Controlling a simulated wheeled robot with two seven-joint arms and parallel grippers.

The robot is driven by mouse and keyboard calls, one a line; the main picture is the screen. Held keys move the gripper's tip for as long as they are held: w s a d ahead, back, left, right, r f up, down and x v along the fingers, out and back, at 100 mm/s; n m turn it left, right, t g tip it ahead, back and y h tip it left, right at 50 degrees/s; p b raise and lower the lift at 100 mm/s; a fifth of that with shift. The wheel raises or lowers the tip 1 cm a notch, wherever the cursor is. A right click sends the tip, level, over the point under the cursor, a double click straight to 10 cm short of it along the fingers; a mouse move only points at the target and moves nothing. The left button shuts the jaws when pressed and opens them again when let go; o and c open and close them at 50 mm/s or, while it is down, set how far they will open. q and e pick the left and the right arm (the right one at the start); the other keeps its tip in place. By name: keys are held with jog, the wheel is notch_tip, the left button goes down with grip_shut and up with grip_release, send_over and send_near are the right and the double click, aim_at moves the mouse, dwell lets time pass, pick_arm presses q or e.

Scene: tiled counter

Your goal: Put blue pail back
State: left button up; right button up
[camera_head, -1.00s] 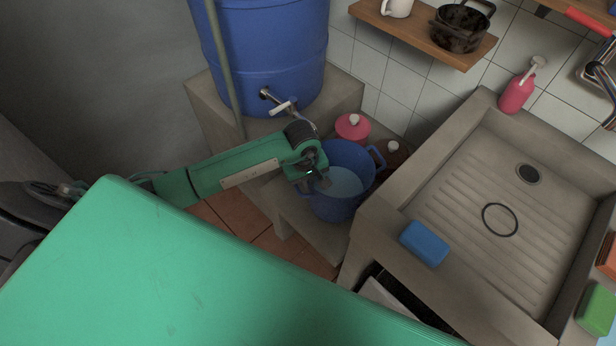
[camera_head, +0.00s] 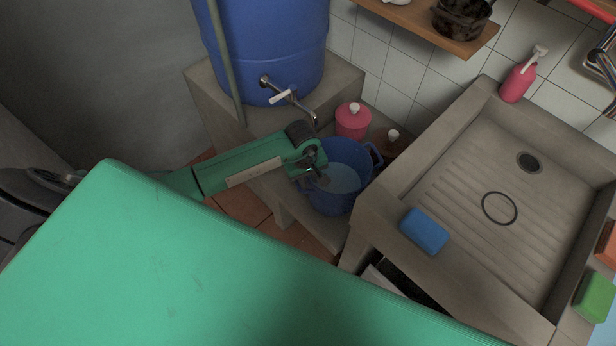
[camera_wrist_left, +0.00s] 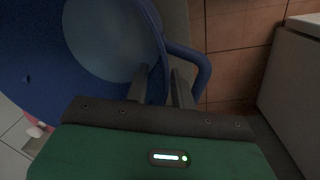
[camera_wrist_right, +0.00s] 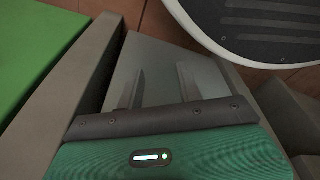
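The blue pail (camera_head: 329,203) stands upright on the low concrete ledge below the barrel's tap, and its inside shows a pale grey-blue surface. My left gripper (camera_head: 322,178) is at the pail's near-left rim. In the left wrist view, the left gripper's fingers (camera_wrist_left: 160,80) are apart, one over the pail's inside and one outside the rim. The pail's handle loop (camera_wrist_left: 203,72) curves past the outer finger there. Firm contact with the rim is not visible. My right gripper (camera_wrist_right: 160,75) is open and empty in its wrist view.
A pink bottle (camera_head: 352,122) and a brown bottle (camera_head: 391,146) stand behind the pail. The blue barrel (camera_head: 268,45) with its tap (camera_head: 284,96) is above left. The concrete sink (camera_head: 470,180) is close on the right, with a blue sponge (camera_head: 424,231) on its edge.

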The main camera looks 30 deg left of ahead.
jog(key=shift+s, duration=0.2)
